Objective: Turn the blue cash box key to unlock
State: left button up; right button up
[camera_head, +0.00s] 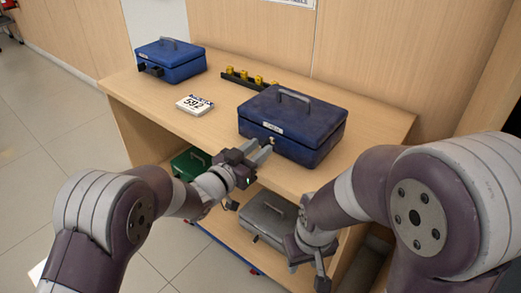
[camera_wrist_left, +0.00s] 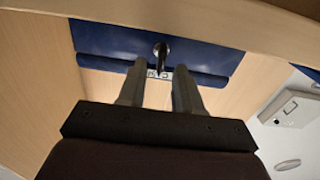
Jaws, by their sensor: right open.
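The large blue cash box (camera_head: 292,122) stands on the counter top, with a grey handle on its lid and a small label (camera_head: 273,127) on its front. In the left wrist view its blue front (camera_wrist_left: 110,40) fills the top, with the metal key (camera_wrist_left: 162,50) sticking out of it. My left gripper (camera_head: 263,152) is in front of the box. Its two fingers (camera_wrist_left: 160,72) are apart, with the key at the gap between their tips; I see no contact. My right gripper (camera_head: 318,275) hangs low in front of the counter, open and away from the box.
A smaller blue box (camera_head: 170,60) stands at the back left. A number card (camera_head: 195,104) lies near it. A black rack with yellow pieces (camera_head: 248,79) lies behind. A green box (camera_head: 190,163) and a grey box (camera_head: 268,217) sit on the shelf below.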

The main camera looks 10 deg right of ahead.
pick_arm(q)
jog(key=shift+x, duration=1.1)
grip_shut()
